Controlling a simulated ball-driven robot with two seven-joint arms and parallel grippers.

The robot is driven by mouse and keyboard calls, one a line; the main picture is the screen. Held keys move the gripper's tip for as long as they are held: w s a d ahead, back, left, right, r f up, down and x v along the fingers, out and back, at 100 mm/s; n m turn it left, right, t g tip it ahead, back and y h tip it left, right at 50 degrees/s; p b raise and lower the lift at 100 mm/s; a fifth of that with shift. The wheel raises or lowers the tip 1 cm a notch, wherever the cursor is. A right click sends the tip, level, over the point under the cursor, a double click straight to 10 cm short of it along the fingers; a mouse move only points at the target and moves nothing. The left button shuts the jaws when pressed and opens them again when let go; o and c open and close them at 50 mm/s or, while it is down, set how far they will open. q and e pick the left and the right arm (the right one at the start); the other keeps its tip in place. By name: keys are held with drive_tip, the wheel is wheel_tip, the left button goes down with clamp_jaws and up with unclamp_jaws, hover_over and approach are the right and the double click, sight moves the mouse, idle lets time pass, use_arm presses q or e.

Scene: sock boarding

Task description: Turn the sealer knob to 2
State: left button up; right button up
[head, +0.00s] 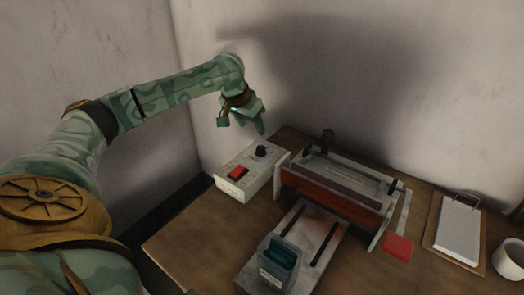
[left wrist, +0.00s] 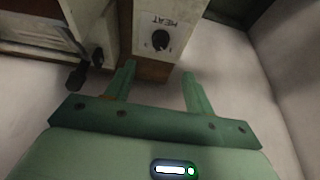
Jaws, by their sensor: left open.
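The sealer's control box (head: 248,172) is off-white and stands at the back left of the table, with a black knob (head: 261,151) on top near its far end and a red switch (head: 237,172) nearer the front. In the left wrist view the knob (left wrist: 160,39) sits below the label HEAT, ahead of the fingers; its dial marks are too small to read. My left gripper (head: 247,127) is open and empty, above and slightly left of the knob and apart from it. Its two fingers (left wrist: 158,80) show in the left wrist view. My right gripper is out of view.
The sealer (head: 335,190), with a dark red front and a lever, stands right of the box. A clipboard (head: 457,228), white cup (head: 509,259) and red piece (head: 398,247) lie right. The table's front left is clear.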

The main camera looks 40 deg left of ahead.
sight(261, 148)
use_arm(q)
drive_tip(key=b+x, duration=0.5)
drive_tip(key=x, duration=0.7)
drive_tip(key=shift+s, duration=0.1)
drive_tip(key=c, duration=1)
drive_tip(key=shift+r, duration=0.1)
